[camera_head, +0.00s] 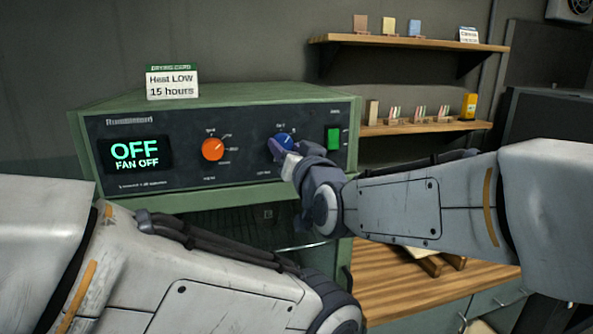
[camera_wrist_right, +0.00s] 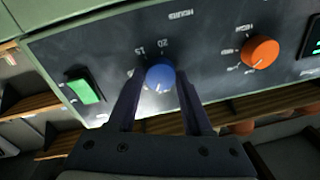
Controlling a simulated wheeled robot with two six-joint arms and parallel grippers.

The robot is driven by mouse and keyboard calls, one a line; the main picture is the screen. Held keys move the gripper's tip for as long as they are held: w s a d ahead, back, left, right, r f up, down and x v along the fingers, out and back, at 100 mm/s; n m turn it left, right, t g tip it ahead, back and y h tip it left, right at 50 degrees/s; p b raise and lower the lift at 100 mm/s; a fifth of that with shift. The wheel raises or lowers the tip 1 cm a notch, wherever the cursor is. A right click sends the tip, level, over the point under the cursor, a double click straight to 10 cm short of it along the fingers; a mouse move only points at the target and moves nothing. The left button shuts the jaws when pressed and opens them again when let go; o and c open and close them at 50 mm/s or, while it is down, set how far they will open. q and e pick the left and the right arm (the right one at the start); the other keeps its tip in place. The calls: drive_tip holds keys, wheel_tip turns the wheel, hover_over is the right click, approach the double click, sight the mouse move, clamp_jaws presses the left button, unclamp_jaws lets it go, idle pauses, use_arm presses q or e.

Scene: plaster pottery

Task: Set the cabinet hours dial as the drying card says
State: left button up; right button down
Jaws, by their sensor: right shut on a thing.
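The drying card (camera_head: 172,82) stands on top of the green cabinet (camera_head: 240,97) and reads "Heat LOW, 15 hours". The blue hours dial (camera_head: 285,139) is on the right part of the cabinet's black panel. My right gripper (camera_head: 281,150) is at this dial, partly covering it. In the right wrist view its two fingers are shut on either side of the blue dial (camera_wrist_right: 160,75), with "15" and "20" printed near it. I cannot tell clearly which number the dial points to. My left arm crosses the lower left; its fingers are out of view.
The cabinet display (camera_head: 136,152) reads "OFF, FAN OFF". An orange dial (camera_head: 213,149) is left of the blue one and a green switch (camera_head: 334,138) right of it. Two wooden shelves (camera_head: 405,42) with small items hang behind, above a wooden worktop (camera_head: 400,280).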

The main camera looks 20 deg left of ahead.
drive_tip(key=m+b, duration=0.4)
drive_tip(key=m, duration=0.1)
drive_tip(key=m+t+b, duration=0.1)
drive_tip(key=m+b, duration=0.3)
drive_tip(key=m, duration=0.1)
drive_tip(key=shift+f+h, duration=0.2)
drive_tip(key=shift+h, duration=0.1)
drive_tip(key=m+b, duration=0.1)
drive_tip(key=m, duration=0.1)
drive_tip(key=shift+a+m, duration=0.1)
drive_tip(key=shift+m, duration=0.3)
drive_tip(key=m+b, duration=0.1)
drive_tip(key=m, duration=0.3)
drive_tip(key=shift+r+t, duration=0.15)
drive_tip(key=shift+t, duration=0.15)
drive_tip(key=shift+s+r+m+h+b, duration=0.1)
drive_tip(key=shift+m+h+b, duration=0.3)
drive_tip(key=shift+m, duration=1.7)
drive_tip(key=shift+m+h+b, duration=0.35)
drive_tip(key=shift+m+h, duration=0.05)
drive_tip(key=shift+m, duration=1.7)
